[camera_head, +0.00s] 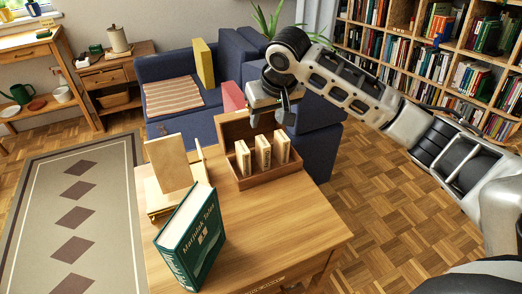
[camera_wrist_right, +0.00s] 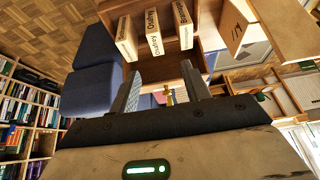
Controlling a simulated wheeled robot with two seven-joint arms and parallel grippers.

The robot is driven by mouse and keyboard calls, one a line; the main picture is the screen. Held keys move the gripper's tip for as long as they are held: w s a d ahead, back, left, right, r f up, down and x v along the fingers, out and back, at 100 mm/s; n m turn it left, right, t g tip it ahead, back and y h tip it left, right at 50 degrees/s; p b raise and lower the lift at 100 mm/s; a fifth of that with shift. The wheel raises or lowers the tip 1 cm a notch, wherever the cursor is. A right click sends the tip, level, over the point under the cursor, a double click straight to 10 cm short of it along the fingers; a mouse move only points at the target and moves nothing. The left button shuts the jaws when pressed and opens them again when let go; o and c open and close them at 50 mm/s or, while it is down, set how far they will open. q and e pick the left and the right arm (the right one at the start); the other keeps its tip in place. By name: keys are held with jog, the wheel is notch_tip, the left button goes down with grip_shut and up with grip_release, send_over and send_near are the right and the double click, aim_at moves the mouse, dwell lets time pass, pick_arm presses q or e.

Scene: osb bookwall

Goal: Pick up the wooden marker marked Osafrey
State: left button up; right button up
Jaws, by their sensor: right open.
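Three pale wooden markers stand upright in a row in an open wooden box on the table: a left one (camera_head: 243,159), a middle one (camera_head: 263,153) and a right one (camera_head: 282,147). The right wrist view shows their lettered faces: a left marker (camera_wrist_right: 125,38), a middle marker (camera_wrist_right: 154,36) and a right marker (camera_wrist_right: 183,26). My right gripper (camera_head: 284,115) is open and empty, above the box's back right part. Its two fingers also show in the right wrist view (camera_wrist_right: 161,77), apart from the markers. My left gripper is not in view.
The box (camera_head: 272,179) stands at the table's back right. A green book (camera_head: 192,240) stands at the table's front left, with a light wooden stand (camera_head: 168,165) behind it. The table's front right (camera_head: 285,225) is clear. A blue sofa (camera_head: 180,125) stands behind.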

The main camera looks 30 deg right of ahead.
aim_at(263, 141)
jog(key=x, duration=0.7)
jog(key=shift+f, duration=0.1)
jog(key=x, duration=0.5)
jog(key=shift+s+d, duration=0.3)
jog(key=shift+d, duration=0.1)
jog(key=shift+w+f, duration=0.2)
jog(key=shift+f, duration=0.15)
jog(key=shift+c, duration=0.4)
grip_shut()
